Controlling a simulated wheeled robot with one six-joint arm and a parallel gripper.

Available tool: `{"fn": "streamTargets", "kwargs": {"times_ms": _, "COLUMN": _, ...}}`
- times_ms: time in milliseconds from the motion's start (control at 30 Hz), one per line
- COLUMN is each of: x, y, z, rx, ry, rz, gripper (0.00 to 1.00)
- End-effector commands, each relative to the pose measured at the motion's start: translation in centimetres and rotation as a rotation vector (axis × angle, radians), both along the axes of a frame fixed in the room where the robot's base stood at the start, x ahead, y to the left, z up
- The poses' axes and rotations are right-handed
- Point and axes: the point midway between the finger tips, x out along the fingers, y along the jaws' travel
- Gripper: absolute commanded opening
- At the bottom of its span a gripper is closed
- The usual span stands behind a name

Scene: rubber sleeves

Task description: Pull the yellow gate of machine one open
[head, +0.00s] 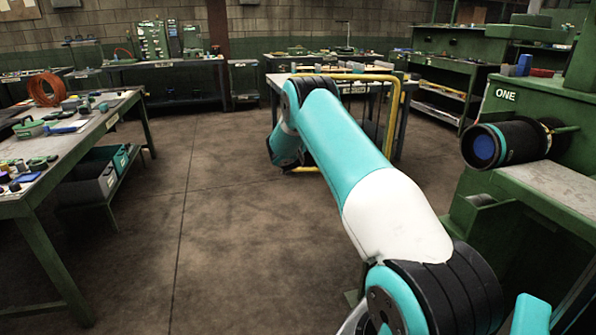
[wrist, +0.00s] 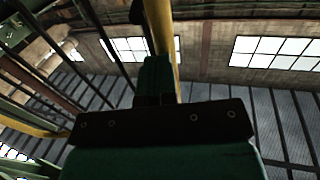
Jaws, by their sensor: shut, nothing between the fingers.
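The yellow gate (head: 395,115) stands upright beyond my arm in the head view, a tubular yellow frame with dark bars. My arm hides much of it. Machine one (head: 506,95) is the green machine at the right, marked ONE. In the wrist view a yellow bar of the gate (wrist: 162,32) rises just beyond my gripper (wrist: 155,65), with dark bars to its left. The fingers are shut with nothing between them. I cannot tell whether they touch the yellow bar. In the head view the fingertips are hidden behind my arm.
A black roller with a blue end (head: 484,147) juts from machine one. A cluttered workbench (head: 100,118) stands at the left, with an orange hose coil (head: 46,89) on it. More benches line the back. The concrete floor (head: 215,220) between the left bench and my arm is clear.

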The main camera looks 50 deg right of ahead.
Motion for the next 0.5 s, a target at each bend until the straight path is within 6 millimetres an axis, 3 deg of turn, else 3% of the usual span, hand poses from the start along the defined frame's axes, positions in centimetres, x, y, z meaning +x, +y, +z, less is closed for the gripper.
{"fn": "streamTargets", "kwargs": {"times_ms": 200, "x": 1.5, "y": -0.2, "z": -0.1, "rx": 0.0, "ry": -0.001, "rz": 0.014, "gripper": 0.0}}
{"fn": "streamTargets", "kwargs": {"times_ms": 500, "x": 2.1, "y": -0.1, "z": 0.1, "rx": -0.001, "ry": -0.001, "rz": 0.022, "gripper": 0.0}}
